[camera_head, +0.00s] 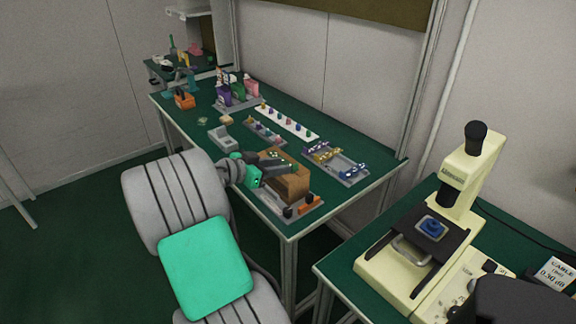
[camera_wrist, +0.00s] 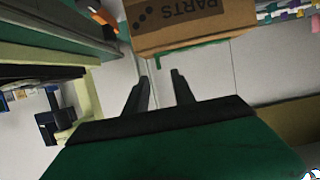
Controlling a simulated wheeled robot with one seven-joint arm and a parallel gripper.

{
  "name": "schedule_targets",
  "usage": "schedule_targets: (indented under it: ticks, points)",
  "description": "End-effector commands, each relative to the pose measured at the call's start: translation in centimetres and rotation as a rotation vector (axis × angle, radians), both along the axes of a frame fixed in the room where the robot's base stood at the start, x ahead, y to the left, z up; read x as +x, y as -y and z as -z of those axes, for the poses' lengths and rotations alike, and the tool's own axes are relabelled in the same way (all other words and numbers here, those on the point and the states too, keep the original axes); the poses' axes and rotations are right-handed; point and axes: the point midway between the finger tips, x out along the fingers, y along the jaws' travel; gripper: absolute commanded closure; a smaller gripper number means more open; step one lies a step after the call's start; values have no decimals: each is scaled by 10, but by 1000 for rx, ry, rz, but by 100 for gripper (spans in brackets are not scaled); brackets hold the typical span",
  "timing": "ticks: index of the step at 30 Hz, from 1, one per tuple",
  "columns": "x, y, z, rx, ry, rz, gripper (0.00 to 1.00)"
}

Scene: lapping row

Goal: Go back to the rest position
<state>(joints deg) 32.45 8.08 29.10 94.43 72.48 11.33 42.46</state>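My arm reaches over the green-topped long table (camera_head: 225,152) in the head view. My gripper (camera_head: 292,166) is beside and partly in front of a brown cardboard box (camera_head: 292,187). In the wrist view my gripper (camera_wrist: 160,78) shows two dark fingers standing apart with nothing between them. The box, printed "PARTS", also shows in the wrist view (camera_wrist: 190,25), beyond the fingertips and above them in the picture. I cannot tell how wide the space between gripper and box is.
Trays of small coloured parts (camera_head: 337,163) and a white strip (camera_head: 287,123) lie on the table. Bottles (camera_head: 237,90) stand farther back. A cream microscope (camera_head: 455,195) stands on a second table at right. Green floor (camera_head: 80,240) is open at left.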

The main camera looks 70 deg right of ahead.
Motion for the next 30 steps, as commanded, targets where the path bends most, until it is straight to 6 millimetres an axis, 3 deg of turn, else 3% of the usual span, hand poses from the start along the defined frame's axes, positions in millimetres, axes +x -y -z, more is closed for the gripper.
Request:
schedule_targets:
  ticks: [6,17,20,23,26,27,29,30]
  points:
    - [12,-24,-10,0,0,-1,69]
    - [13,-26,-11,2,1,-2,69]
    - [30,-37,-15,66,9,-69,69]
    - [72,-77,-20,236,14,-264,69]
    - [117,-149,-24,452,-27,-558,69]
    - [131,-182,-25,530,-56,-683,69]
    - [143,-234,-29,635,-112,-872,69]
    - [147,-270,-32,697,-156,-1000,69]
